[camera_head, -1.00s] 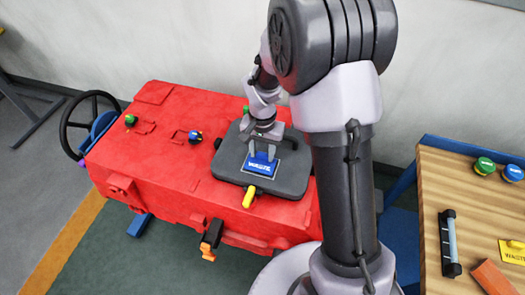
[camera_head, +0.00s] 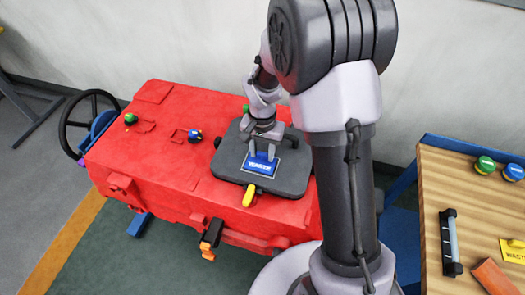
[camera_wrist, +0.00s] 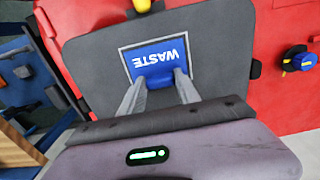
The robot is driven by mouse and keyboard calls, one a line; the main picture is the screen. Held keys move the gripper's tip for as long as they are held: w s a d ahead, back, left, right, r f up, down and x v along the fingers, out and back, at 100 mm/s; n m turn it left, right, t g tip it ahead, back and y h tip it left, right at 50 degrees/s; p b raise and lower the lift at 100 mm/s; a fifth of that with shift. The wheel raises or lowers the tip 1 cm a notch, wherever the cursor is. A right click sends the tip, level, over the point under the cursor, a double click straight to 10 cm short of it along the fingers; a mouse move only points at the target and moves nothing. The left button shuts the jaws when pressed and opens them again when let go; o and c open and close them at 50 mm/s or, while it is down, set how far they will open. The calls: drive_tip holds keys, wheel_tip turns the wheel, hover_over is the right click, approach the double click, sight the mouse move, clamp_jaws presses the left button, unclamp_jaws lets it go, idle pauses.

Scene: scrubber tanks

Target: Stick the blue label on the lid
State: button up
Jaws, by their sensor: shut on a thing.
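The blue label (camera_head: 261,165), marked WASTE, is at the outlined rectangle on the dark grey lid (camera_head: 290,180). It also shows in the wrist view (camera_wrist: 158,58), with its lettering upside down there. My gripper (camera_head: 261,152) is over the lid with its fingers pointing down, shut on the label's near edge in the wrist view (camera_wrist: 159,80). The label lies within the pale outline, close to the lid surface. I cannot tell whether it touches the lid. The lid (camera_wrist: 90,60) sits on the red machine body (camera_head: 160,150).
A yellow handle (camera_head: 249,195) stands at the lid's front edge. Blue and green knobs (camera_head: 195,136) sit on the red body. The wooden table (camera_head: 440,180) at right holds a yellow label (camera_head: 514,251), an orange block (camera_head: 495,277) and round caps (camera_head: 485,165).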

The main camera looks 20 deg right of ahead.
drive_tip(key=o, duration=1.9)
drive_tip(key=shift+r+p, duration=1.7)
drive_tip(key=shift+r, duration=0.6)
wheel_tip(320, 180, up, 5)
drive_tip(key=p, duration=0.3)
drive_tip(key=shift+p, duration=0.35)
